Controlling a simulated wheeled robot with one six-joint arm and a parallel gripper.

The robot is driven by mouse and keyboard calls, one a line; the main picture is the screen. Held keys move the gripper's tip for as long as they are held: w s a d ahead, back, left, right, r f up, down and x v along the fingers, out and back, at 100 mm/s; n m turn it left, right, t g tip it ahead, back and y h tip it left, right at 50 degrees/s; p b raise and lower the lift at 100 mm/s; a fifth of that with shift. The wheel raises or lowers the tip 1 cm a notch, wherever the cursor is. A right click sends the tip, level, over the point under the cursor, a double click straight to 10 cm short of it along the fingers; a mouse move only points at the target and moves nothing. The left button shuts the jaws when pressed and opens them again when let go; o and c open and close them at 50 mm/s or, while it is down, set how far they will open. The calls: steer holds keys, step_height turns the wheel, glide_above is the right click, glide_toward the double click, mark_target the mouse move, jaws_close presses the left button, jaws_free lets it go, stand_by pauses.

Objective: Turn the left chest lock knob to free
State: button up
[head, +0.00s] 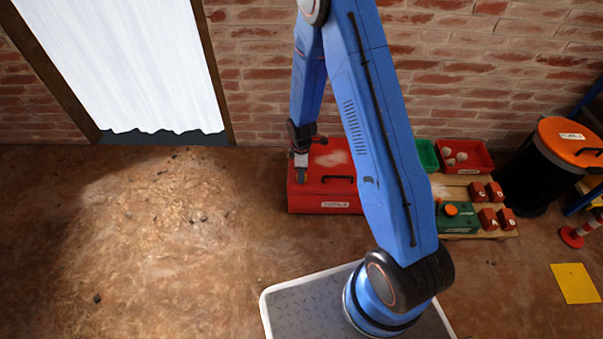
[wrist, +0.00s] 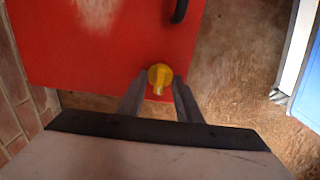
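The red chest (head: 325,205) stands against the brick wall, left of my arm, which covers its right part in the head view. In the wrist view the chest's red lid (wrist: 110,45) fills the upper left. A round yellow lock knob (wrist: 160,73) with a raised grip bar sits near the lid's edge. My gripper (wrist: 160,90) points at it with its fingers apart, one on each side of the knob's lower part; I cannot tell whether they touch it. In the head view my gripper (head: 301,172) is over the chest's left end and the knob is hidden.
Right of the chest is a low wooden pallet (head: 462,186) with red and green boxes. A black bin with an orange lid (head: 569,140) stands further right. A curtained doorway (head: 130,60) is at the left.

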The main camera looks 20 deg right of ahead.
steer(key=shift+c, duration=0.7)
jaws_close()
steer(key=shift+m, duration=0.4)
steer(key=m, duration=0.3)
steer(key=shift+m, duration=0.4)
steer(key=m, duration=0.4)
steer(key=shift+m, duration=0.3)
steer(key=m, duration=0.8)
steer(key=shift+m, duration=0.3)
